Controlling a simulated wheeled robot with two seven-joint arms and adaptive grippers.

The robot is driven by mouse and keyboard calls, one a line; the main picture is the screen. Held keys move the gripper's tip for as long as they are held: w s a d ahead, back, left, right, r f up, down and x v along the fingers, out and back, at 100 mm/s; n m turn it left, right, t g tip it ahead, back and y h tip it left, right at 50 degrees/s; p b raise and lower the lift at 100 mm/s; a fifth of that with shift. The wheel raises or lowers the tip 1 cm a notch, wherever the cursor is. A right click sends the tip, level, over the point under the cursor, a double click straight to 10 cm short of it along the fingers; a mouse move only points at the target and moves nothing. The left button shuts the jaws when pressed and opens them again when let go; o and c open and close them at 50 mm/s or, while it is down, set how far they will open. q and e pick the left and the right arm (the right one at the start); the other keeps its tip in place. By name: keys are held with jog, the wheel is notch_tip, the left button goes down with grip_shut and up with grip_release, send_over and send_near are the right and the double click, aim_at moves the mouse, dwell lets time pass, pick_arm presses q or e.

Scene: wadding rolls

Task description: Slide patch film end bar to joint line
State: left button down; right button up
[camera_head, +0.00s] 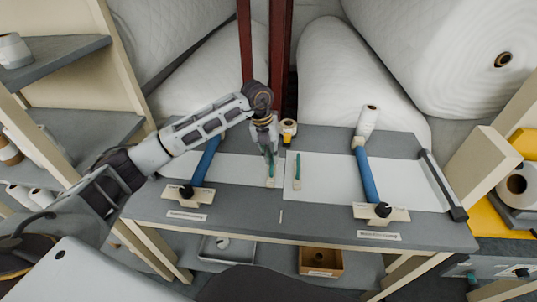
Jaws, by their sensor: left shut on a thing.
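A grey bench (228,209) carries two white sheets, a left one (232,168) and a right one (335,180). Their inner ends lie close together near mid-bench, with a narrow grey gap between. A pale end bar with a green handle (271,172) is at the inner end of the left sheet. A similar bar with a green handle (297,172) is at the inner end of the right sheet. My left gripper (270,153) points down from above, shut on the left bar's green handle and partly hiding it. A short white mark (281,216) lies on the bench below the gap. My right gripper is not in view.
A tape roll (288,128) and a white roll (367,120) are at the back. A dark bar (443,185) edges the right. Large wadding rolls (350,75) stand behind.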

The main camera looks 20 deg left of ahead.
pick_arm(q)
jog(key=c, duration=1.5)
grip_release()
jog(key=shift+d+r, duration=0.1)
jog(key=shift+d, duration=0.15)
jog(key=shift+w, duration=0.1)
jog(key=shift+a+r, duration=0.15)
jog(key=shift+r, duration=0.1)
jog(key=r, duration=0.3)
jog(key=a+r, duration=0.1)
jog(key=r, duration=0.3)
jog(key=a+r, duration=0.1)
jog(key=r, duration=0.3)
jog(key=shift+s+r, duration=0.1)
jog(key=shift+s, duration=0.2)
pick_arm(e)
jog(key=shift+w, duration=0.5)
pick_arm(q)
jog(key=shift+r, duration=0.1)
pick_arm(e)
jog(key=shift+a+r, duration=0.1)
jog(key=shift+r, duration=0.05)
